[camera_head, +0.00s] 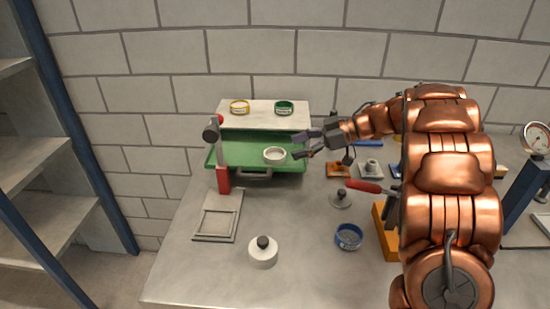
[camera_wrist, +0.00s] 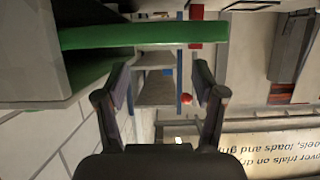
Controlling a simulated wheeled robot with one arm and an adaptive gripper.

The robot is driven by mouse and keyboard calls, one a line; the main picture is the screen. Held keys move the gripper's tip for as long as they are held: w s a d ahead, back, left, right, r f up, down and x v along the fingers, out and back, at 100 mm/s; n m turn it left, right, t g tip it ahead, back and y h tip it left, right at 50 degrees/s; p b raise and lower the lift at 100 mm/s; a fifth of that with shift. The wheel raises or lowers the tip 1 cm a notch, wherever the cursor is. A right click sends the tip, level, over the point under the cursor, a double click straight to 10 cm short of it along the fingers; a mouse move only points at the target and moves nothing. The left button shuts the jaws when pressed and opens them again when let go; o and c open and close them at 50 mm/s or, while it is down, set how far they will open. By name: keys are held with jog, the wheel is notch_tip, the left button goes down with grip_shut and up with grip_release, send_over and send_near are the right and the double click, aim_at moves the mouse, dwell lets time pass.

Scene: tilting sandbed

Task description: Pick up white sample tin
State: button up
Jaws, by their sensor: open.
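The white sample tin (camera_head: 274,156) is a short, round, open-topped tin. It sits on the right part of the green sandbed tray (camera_head: 235,148). My gripper (camera_head: 303,146) is open and empty, just right of the tin, with its fingers pointing left. The fingers look close to the tin, but I cannot tell their exact height or gap. The tin cannot be made out there.
A yellow tin (camera_head: 239,107) and a green tin (camera_head: 284,108) stand on the pale ledge behind. A red-based post (camera_head: 223,178) rises at the tray's left front. A blue tin (camera_head: 348,237) and a knobbed white weight (camera_head: 263,254) stand on the table, with free room between them.

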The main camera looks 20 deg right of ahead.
aim_at(279, 158)
jog(key=shift+p+x, duration=0.45)
jog(key=shift+x, duration=2.65)
jog(key=c, duration=0.8)
jog(key=shift+o, duration=0.2)
